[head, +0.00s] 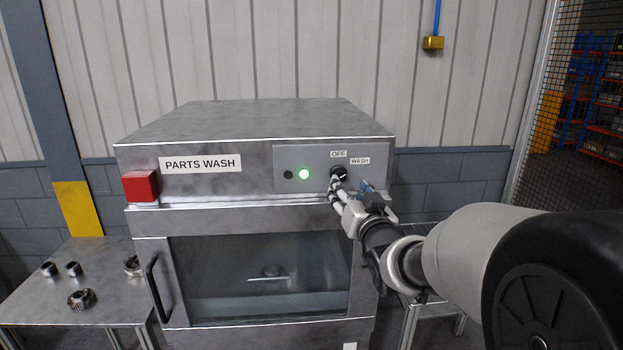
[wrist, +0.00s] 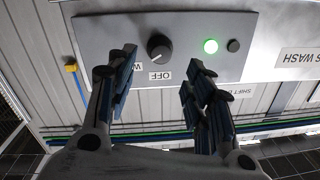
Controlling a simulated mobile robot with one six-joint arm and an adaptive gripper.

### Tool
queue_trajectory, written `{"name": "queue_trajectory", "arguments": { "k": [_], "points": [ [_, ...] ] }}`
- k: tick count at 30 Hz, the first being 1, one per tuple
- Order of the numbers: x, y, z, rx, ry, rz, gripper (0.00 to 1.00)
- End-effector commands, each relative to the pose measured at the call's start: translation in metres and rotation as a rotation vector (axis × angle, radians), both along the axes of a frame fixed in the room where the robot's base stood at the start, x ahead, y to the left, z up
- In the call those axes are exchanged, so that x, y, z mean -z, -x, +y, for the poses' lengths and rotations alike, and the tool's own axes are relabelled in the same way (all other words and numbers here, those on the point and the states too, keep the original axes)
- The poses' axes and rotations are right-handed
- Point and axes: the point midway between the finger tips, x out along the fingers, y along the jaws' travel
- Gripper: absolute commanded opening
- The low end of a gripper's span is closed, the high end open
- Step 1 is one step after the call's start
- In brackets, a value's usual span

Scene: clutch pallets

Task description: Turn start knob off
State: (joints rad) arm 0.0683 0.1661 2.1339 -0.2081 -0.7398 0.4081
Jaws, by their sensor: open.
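The start knob (head: 338,173) is a round black knob on the washer's control panel (head: 262,163), below the OFF label and left of the WASH label. In the wrist view, the picture is turned over, and the knob (wrist: 159,47) shows whole between and beyond my fingertips. My gripper (head: 336,188) is open and empty just in front of the knob. In the wrist view its two fingers (wrist: 161,70) are spread wide, apart from the knob.
A green light (head: 303,174) glows beside a dark button (head: 288,174) on the panel. A red box (head: 139,186) sits on the washer's left corner. The washer door (head: 258,275) is shut, its handle (head: 157,288) sticking out. A side table (head: 75,270) holds several metal parts.

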Motion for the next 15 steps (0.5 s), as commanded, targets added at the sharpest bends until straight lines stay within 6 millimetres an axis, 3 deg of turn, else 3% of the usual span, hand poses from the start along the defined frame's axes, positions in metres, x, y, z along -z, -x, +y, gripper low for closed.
{"name": "queue_trajectory", "arguments": {
  "k": [6, 15],
  "points": [
    [0.0, -0.043, 0.004, -0.001, 0.001, 0.001, 0.48],
    [0.0, -0.069, 0.005, 0.0, 0.001, 0.001, 0.48]
  ]
}}
